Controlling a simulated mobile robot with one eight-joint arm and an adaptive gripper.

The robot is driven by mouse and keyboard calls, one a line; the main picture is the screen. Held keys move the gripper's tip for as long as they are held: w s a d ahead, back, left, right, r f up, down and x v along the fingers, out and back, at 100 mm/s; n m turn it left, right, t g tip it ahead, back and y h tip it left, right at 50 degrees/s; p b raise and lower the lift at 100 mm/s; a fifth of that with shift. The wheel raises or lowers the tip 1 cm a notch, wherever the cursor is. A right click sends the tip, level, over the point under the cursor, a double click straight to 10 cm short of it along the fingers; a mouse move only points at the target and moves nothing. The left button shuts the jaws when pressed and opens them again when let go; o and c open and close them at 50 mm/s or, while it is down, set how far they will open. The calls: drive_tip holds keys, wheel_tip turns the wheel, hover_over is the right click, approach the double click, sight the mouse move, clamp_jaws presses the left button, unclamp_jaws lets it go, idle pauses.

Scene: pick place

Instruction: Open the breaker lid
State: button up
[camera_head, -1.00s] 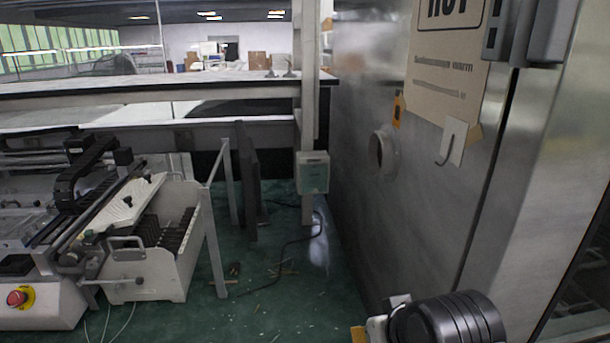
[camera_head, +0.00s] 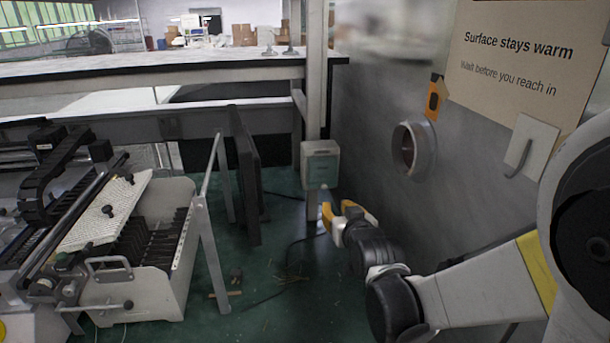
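The breaker box (camera_head: 320,165) is a small pale box with a greenish front, fixed to the grey upright post in the middle of the view. Its lid looks closed, though the box is small in the picture. My gripper (camera_head: 340,216) has yellow-orange and white fingers and sits just below and slightly right of the box in the picture. It seems apart from the box, nearer to me. The fingers look spread with nothing visible between them. My arm reaches in from the right edge.
A metal wall with a round port (camera_head: 414,150), a hook plate (camera_head: 531,146) and a warm-surface sign (camera_head: 515,60) stands on the right. A machine with a white slotted rack (camera_head: 150,290) stands on the left. Green floor (camera_head: 290,300) with scattered debris lies between them.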

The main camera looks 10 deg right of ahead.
sight(325, 187)
drive_tip(key=w+f+t, duration=0.1)
drive_tip(key=w, duration=0.4)
drive_tip(key=w+f+t, duration=0.1)
drive_tip(key=w, duration=0.3)
drive_tip(key=w+f+t, duration=0.1)
drive_tip(key=w, duration=0.4)
drive_tip(key=shift+w+d+f, duration=0.1)
drive_tip(key=shift+w+d, duration=0.05)
drive_tip(key=shift+w, duration=0.15)
drive_tip(key=shift+w+b, duration=0.3)
drive_tip(key=shift+w, duration=0.05)
clamp_jaws()
